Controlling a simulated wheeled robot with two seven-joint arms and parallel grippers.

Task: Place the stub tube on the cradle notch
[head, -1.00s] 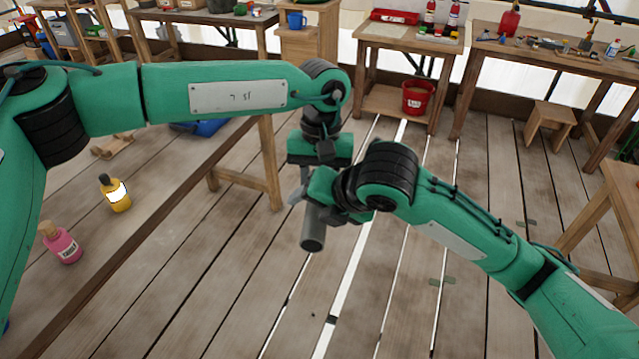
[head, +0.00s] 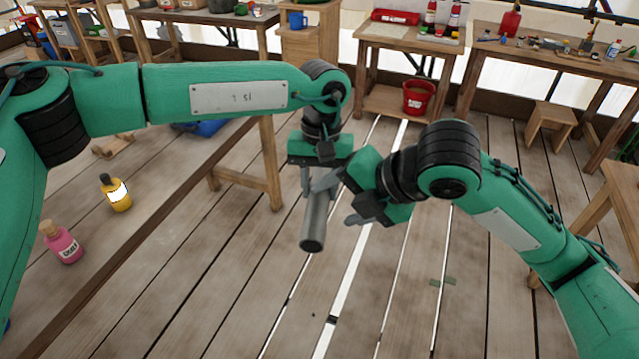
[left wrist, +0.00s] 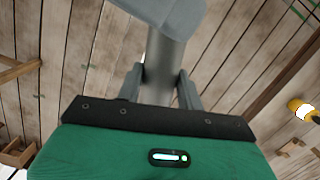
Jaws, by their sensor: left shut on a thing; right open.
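The stub tube (head: 314,226) is a grey cylinder held in the air in the middle of the head view, its round end toward me. My left gripper (head: 318,186) is shut on it near its far end. In the left wrist view, the tube (left wrist: 162,58) stands between the fingers of my left gripper (left wrist: 160,88). My right gripper (head: 364,198) is open and empty, just right of the tube and apart from its lower part. A grey part crosses the top of the left wrist view. I cannot make out the cradle notch in these frames.
A wooden bench with a yellow bottle (head: 116,194) and a pink bottle (head: 62,243) is at the left. A red bucket (head: 418,97) sits on a low shelf at the back. A small stool (head: 551,122) stands at the right. The floor below the grippers is clear.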

